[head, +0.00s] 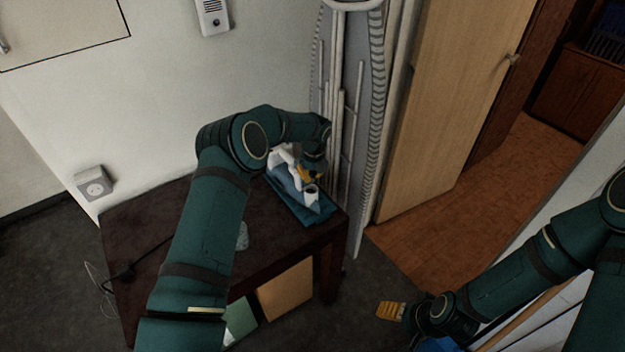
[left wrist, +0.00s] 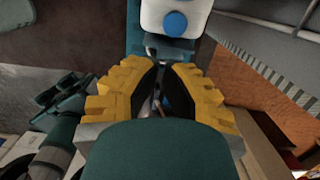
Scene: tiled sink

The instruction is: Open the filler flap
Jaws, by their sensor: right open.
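A white and teal appliance (head: 318,207), which looks like a steam iron, sits on the right end of the dark table. Its white end carries a dark round spot. In the left wrist view, its white part with a blue round button (left wrist: 175,23) lies just beyond the fingertips. I cannot make out the filler flap for certain. My left gripper (head: 308,174) is over the appliance, partly hidden by its own arm. In the left wrist view its yellow fingers (left wrist: 160,68) show a gap, and I cannot tell whether they touch anything. My right gripper (head: 391,310) is open and empty, low beyond the table's right side.
The dark table (head: 140,215) stands against the wall. A cable (head: 125,272) lies at its left side. A wooden door (head: 445,95) stands at the right. Floor is clear between table and door.

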